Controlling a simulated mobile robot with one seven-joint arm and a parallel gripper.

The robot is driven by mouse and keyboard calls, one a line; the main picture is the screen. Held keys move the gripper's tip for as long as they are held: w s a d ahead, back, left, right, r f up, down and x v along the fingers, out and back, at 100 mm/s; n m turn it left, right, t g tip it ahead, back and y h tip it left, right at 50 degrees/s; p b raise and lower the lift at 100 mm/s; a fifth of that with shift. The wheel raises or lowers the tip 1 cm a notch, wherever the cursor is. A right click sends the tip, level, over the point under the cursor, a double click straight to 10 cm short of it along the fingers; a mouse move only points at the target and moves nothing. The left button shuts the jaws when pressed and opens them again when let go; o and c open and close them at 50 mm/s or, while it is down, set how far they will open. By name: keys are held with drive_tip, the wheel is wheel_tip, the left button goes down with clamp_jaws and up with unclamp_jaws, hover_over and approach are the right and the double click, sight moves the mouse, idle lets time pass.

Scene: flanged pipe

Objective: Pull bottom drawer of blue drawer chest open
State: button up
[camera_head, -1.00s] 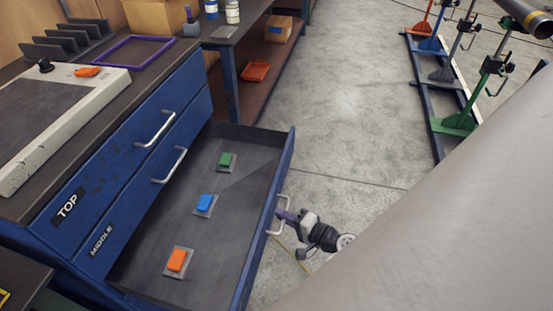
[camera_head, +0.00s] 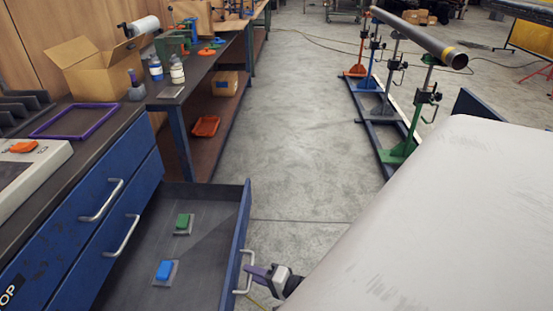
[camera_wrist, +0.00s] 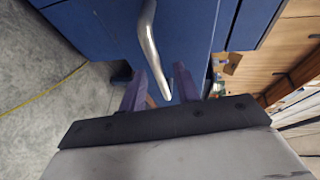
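The blue drawer chest (camera_head: 75,232) stands at the left in the head view. Its bottom drawer (camera_head: 220,245) is pulled far out, with its dark floor exposed; the drawers above it are shut. The bottom drawer's silver handle (camera_head: 247,258) is on its blue front. My gripper (camera_head: 256,270) is right at this handle, outside the drawer. In the wrist view, my gripper's purple fingers (camera_wrist: 160,82) stand apart, and a curved silver handle (camera_wrist: 150,40) runs in front of and between them. Whether a finger touches it is unclear.
A green block (camera_head: 183,221) and a blue block (camera_head: 164,270) lie in the drawer. A workbench (camera_head: 205,78) stands behind the chest. A pipe (camera_head: 420,38) rests on coloured stands at the right. The floor (camera_head: 295,130) between is clear.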

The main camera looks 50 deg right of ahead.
drive_tip(key=b+v, duration=0.1)
drive_tip(key=v, duration=1.1)
drive_tip(key=shift+b, duration=0.35)
drive_tip(key=shift+s, duration=0.15)
